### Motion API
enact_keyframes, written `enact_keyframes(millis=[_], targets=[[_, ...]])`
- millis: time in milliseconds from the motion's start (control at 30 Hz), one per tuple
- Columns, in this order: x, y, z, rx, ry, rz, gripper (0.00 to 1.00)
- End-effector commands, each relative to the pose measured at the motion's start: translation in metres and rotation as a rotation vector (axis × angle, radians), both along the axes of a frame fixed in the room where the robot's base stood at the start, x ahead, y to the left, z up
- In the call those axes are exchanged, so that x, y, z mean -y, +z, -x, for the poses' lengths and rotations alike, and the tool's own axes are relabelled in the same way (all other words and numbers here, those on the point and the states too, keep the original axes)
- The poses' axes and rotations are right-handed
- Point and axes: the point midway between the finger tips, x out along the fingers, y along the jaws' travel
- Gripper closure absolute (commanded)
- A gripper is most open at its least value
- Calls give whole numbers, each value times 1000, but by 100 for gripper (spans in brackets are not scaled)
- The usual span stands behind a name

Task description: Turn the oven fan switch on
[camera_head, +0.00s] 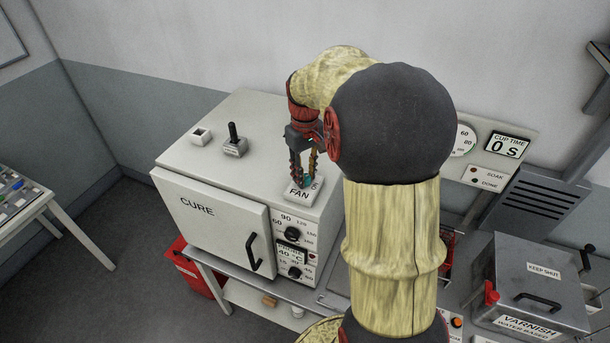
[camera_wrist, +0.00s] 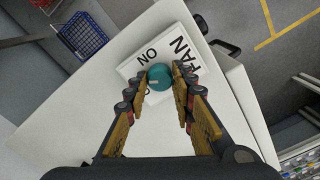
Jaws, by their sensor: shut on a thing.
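The oven fan switch is a round teal knob (camera_wrist: 160,76) on a white plate (camera_wrist: 133,68) marked FAN, on top of the white CURE oven (camera_head: 215,150). In the wrist view an ON label sits beside the knob, and another label is mostly hidden. A pale mark on the knob points to the left in that view. My gripper (camera_wrist: 160,78) reaches down over the plate with its fingers on both sides of the knob, shut on it. In the head view my gripper (camera_head: 303,181) hides most of the knob.
A small black lever switch (camera_head: 234,140) and a white square socket (camera_head: 201,136) stand on the oven top. The oven door has a black handle (camera_head: 254,252). A grey VARNISH tank (camera_head: 530,275) stands at the right. Much of the oven top is clear.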

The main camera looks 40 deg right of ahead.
Motion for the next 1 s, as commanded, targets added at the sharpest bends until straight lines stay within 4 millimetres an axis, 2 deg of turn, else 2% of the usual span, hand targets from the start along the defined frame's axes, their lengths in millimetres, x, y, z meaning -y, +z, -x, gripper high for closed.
enact_keyframes(millis=[600,1000], targets=[[1,0,0,2,-584,0,100],[1,0,0,1,-882,0,100]])
